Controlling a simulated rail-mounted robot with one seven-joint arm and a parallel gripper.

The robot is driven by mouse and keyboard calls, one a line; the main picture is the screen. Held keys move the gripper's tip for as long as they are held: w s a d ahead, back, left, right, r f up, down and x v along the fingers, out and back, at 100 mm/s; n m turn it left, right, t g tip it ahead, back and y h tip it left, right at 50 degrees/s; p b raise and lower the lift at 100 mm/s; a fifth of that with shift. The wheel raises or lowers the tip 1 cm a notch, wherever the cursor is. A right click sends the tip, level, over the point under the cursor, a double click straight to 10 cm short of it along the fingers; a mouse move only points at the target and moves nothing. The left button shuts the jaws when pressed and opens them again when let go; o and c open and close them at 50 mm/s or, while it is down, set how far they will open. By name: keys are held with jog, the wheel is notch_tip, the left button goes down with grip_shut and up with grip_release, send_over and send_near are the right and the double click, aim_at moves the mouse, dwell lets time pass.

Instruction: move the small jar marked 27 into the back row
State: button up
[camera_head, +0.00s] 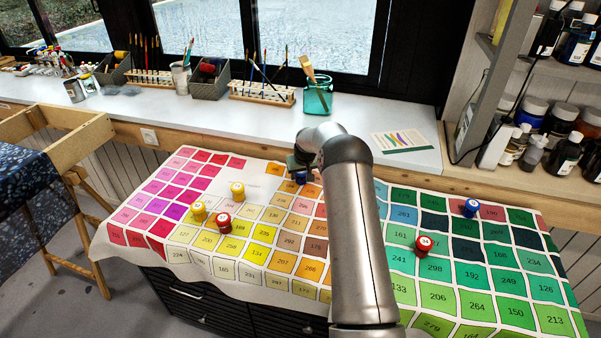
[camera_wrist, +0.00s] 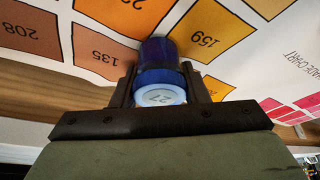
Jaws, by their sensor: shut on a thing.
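The small jar marked 27 (camera_wrist: 160,72) is dark blue with a pale lid, and its number shows in the wrist view. My gripper (camera_wrist: 158,84) is shut on it, with one finger on each side. In the head view the blue jar (camera_head: 300,177) shows partly beneath my gripper (camera_head: 301,170), at the far middle of the colour chart cloth (camera_head: 262,186). My arm hides the chart around and in front of it. I cannot tell whether the jar touches the cloth.
Two yellow jars (camera_head: 237,191) (camera_head: 199,211) and a red jar (camera_head: 223,222) stand left of my arm. Another red jar (camera_head: 424,243) and a blue jar (camera_head: 471,207) stand to the right. Behind is a white sill (camera_head: 200,118) with brush holders and a teal glass jar (camera_head: 317,98).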

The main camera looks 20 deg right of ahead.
jog(key=shift+f+b, duration=0.2)
jog(key=shift+b, duration=0.1)
jog(key=o, duration=1)
jog(key=shift+r, duration=0.1)
